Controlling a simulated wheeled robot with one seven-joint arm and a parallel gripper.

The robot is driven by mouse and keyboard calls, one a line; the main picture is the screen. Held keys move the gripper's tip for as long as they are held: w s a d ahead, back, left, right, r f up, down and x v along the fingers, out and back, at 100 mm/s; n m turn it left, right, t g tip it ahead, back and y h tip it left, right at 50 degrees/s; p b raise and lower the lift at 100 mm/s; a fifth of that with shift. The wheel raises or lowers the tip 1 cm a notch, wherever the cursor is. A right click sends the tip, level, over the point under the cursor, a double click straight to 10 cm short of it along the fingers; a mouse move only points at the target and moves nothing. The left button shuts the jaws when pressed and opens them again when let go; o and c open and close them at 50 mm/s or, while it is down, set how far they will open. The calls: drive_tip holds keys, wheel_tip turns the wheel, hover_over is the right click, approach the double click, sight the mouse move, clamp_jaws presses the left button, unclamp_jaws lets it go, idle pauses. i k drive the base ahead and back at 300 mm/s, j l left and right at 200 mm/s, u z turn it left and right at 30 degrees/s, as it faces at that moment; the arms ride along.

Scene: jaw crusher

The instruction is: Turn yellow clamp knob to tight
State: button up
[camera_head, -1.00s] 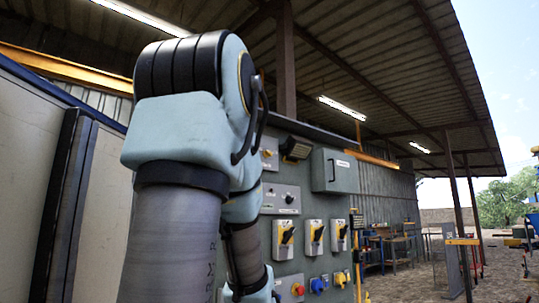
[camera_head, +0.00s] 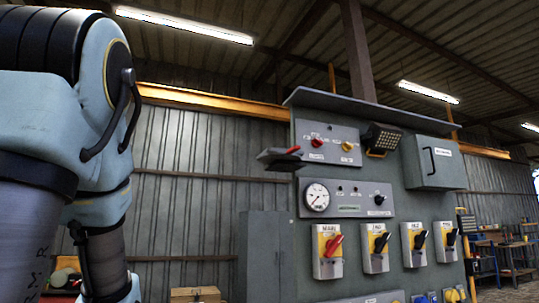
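A grey control panel (camera_head: 308,265) stands right of centre in the head view. A small yellow knob (camera_head: 347,146) sits on its upper plate, right of a red knob (camera_head: 317,142). Another yellow knob (camera_head: 451,295) shows at the bottom edge, partly cut off. The labels are too small to read, so I cannot tell which is the clamp knob or how it is set. My arm fills the left side, well left of the panel. My gripper is out of view.
A row of rotary switches, one with a red handle (camera_head: 334,244), crosses the panel below a round gauge (camera_head: 317,197). A grey box (camera_head: 434,162) juts out at upper right. A dark part (camera_head: 280,159) sticks out left. A grey cabinet (camera_head: 264,250) stands behind.

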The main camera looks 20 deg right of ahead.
sight(346, 147)
drive_tip(key=u, duration=1.45)
drive_tip(key=k+l+u, duration=0.35)
drive_tip(key=l+u, duration=0.2)
drive_tip(key=k+l, duration=0.45)
drive_tip(key=l, duration=0.15)
drive_tip(key=k+l, duration=0.5)
drive_tip(key=l, duration=0.05)
